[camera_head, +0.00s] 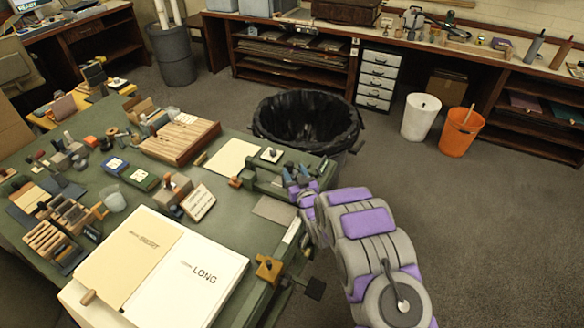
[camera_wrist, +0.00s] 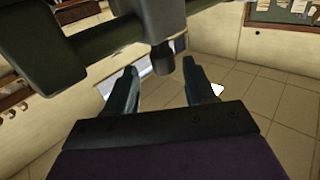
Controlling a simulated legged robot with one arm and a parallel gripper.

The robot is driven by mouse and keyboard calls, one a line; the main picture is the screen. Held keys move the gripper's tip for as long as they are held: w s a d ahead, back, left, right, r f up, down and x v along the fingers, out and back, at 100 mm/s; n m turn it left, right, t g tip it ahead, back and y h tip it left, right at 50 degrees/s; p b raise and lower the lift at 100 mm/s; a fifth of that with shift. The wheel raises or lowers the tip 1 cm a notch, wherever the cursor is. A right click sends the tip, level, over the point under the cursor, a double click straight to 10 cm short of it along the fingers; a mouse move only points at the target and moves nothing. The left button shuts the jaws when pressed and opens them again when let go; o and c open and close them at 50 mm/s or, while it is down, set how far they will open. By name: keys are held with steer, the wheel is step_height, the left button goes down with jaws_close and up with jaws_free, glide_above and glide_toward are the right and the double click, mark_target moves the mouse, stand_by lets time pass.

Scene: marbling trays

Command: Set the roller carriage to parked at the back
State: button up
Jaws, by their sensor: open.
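A green press-like fixture (camera_head: 262,180) sits at the right edge of the green worktable, and my gripper (camera_head: 294,176) is at its right end. The roller carriage seems to be part of this fixture, but its outline is partly hidden by my gripper and I cannot tell its position along the travel. In the wrist view, a dark grey-green body with a thick bar (camera_wrist: 85,48) fills the top. A short dark knob (camera_wrist: 162,58) projects from it, between the fingers in the picture. My gripper also shows in the wrist view (camera_wrist: 160,68), fingers apart; contact with the knob is unclear.
The worktable (camera_head: 240,205) holds stamps, wooden racks and a large open book (camera_head: 165,265). A black-lined bin (camera_head: 307,120) stands just behind the fixture. White (camera_head: 421,117) and orange (camera_head: 460,132) bins stand farther right. Floor to the right is clear.

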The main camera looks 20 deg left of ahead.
mark_target(288, 170)
steer(key=a, duration=0.1)
steer(key=w+a, duration=0.2)
steer(key=shift+a+f, duration=0.35)
steer(key=shift+w+b, duration=0.25)
steer(key=shift+b, duration=0.05)
steer(key=shift+w+d+r, duration=0.1)
steer(key=shift+d+r, duration=0.1)
steer(key=shift+d, duration=0.2)
steer(key=shift+w+d+r, duration=0.1)
steer(key=shift+d+r, duration=0.05)
steer(key=shift+d, duration=0.25)
steer(key=shift+a+f, duration=0.15)
steer(key=shift+a, duration=0.4)
steer(key=shift+c, duration=0.5)
steer(key=shift+a+f, duration=0.15)
steer(key=shift+a, duration=0.25)
steer(key=c, duration=0.3)
steer(key=shift+d, duration=0.5)
steer(key=c, duration=0.5)
steer(key=shift+r, duration=0.2)
steer(key=shift+c, duration=0.5)
jaws_close()
steer(key=shift+a, duration=0.1)
